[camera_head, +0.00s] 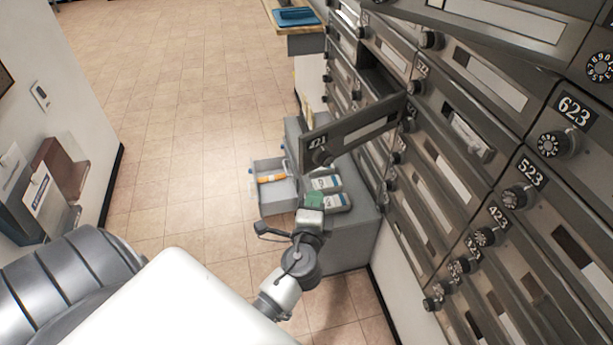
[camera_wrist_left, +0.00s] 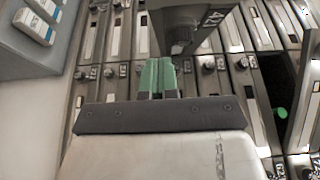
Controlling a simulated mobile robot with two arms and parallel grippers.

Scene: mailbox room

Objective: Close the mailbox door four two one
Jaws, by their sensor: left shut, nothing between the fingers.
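An open mailbox door (camera_head: 352,133) sticks out from the mailbox wall on the right. Its number plate seems to read 421, though it is small and slanted. A dark open compartment (camera_head: 374,78) shows behind it. My left gripper (camera_head: 315,200), with green fingertips, is shut and empty just below the door's outer end. In the left wrist view the shut green fingers (camera_wrist_left: 158,78) point at the wall, and the door (camera_wrist_left: 185,28) with its knob hangs close ahead of them. I cannot tell whether they touch it. My right gripper is not in view.
Shut mailbox doors with dials (camera_head: 515,196) fill the right side. A wooden counter (camera_head: 290,27) is behind. Tiled floor (camera_head: 185,130) is clear on the left.

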